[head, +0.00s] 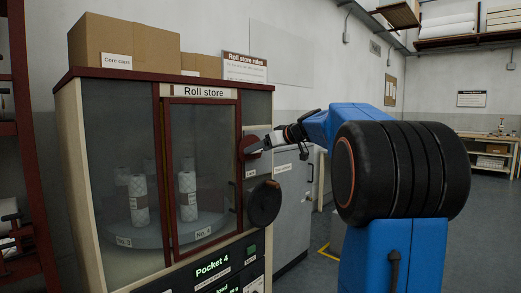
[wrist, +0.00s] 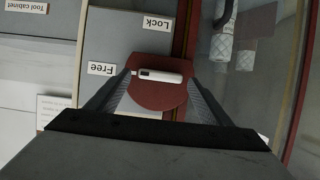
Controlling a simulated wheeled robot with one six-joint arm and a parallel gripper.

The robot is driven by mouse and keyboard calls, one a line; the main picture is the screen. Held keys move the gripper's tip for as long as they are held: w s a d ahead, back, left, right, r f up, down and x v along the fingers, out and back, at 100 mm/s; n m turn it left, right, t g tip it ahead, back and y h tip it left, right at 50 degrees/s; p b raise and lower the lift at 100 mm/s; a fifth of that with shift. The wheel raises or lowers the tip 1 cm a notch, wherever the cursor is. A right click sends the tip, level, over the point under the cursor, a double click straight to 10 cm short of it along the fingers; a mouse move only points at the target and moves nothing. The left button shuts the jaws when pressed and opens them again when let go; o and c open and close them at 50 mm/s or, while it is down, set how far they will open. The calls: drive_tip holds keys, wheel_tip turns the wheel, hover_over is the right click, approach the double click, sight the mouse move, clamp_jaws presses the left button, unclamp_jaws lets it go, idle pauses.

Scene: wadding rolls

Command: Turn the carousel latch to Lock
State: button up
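The carousel latch is a dark red plate (wrist: 160,94) with a pale bar handle (wrist: 165,77) on the roll store's front. In the wrist view the bar lies across the picture, its dark-marked end toward the upside-down Free label (wrist: 101,69). The Lock label (wrist: 157,22) is above it. My gripper (wrist: 160,82) is open, with one finger on each side of the latch; whether a finger touches it I cannot tell. In the head view my gripper (head: 262,142) is at the red latch (head: 247,146) and partly hides it.
The roll store (head: 158,84) holds white rolls (head: 187,195) on a carousel behind glass. A black round knob (head: 264,203) sticks out below the latch. A display (head: 212,267) reads Pocket 4. A grey cabinet (head: 292,195) stands close on the right. Open floor lies further right.

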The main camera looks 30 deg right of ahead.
drive_tip(key=c, duration=0.9)
drive_tip(key=shift+o, duration=0.2)
drive_tip(key=shift+d, duration=0.1)
drive_tip(key=m+y, duration=0.2)
drive_tip(key=m, duration=0.1)
drive_tip(key=d+m+y, duration=0.1)
drive_tip(key=m+y, duration=0.1)
drive_tip(key=m, duration=0.1)
drive_tip(key=f+m+y, duration=0.1)
drive_tip(key=m+y, duration=0.1)
drive_tip(key=m, duration=0.1)
drive_tip(key=shift+w+d+m, duration=0.2)
drive_tip(key=shift+m, duration=0.2)
drive_tip(key=shift+f+m+t+y, duration=0.2)
drive_tip(key=shift+m+t+y, duration=0.15)
drive_tip(key=shift+m, duration=0.5)
drive_tip(key=shift+f+m+t+y, duration=0.15)
drive_tip(key=shift+m+t+y, duration=0.15)
drive_tip(key=shift+m, duration=0.55)
